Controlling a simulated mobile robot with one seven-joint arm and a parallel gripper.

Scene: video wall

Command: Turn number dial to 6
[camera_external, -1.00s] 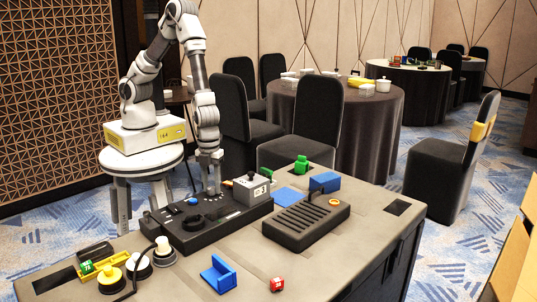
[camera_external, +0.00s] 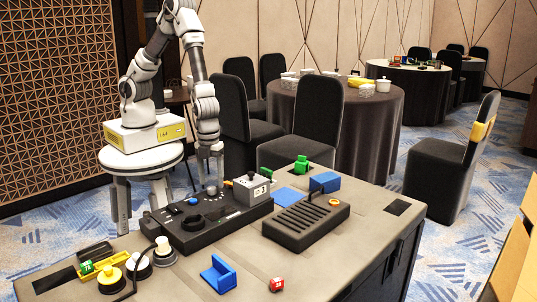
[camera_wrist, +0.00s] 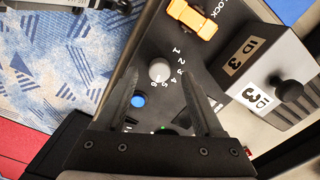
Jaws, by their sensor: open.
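The number dial (camera_wrist: 159,70) is a small round grey knob on a black console (camera_external: 205,222), with the numbers 1 to 6 printed around one side. It also shows as a small knob (camera_external: 211,190) in the external view. Which number it points at is too small to tell. My gripper (camera_wrist: 162,77) is open and points down over the console. In the wrist view its two dark fingers are on either side of the dial, with the dial between the tips. In the external view my gripper (camera_external: 210,180) appears just above the dial. I see no clear contact.
A blue button (camera_wrist: 138,100) sits close to the left finger. An orange switch (camera_wrist: 192,18) marked LOCK and a grey box (camera_wrist: 262,75) labelled ID 3 stand beside the dial. A black slotted unit (camera_external: 305,218) and loose blue blocks are on the table.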

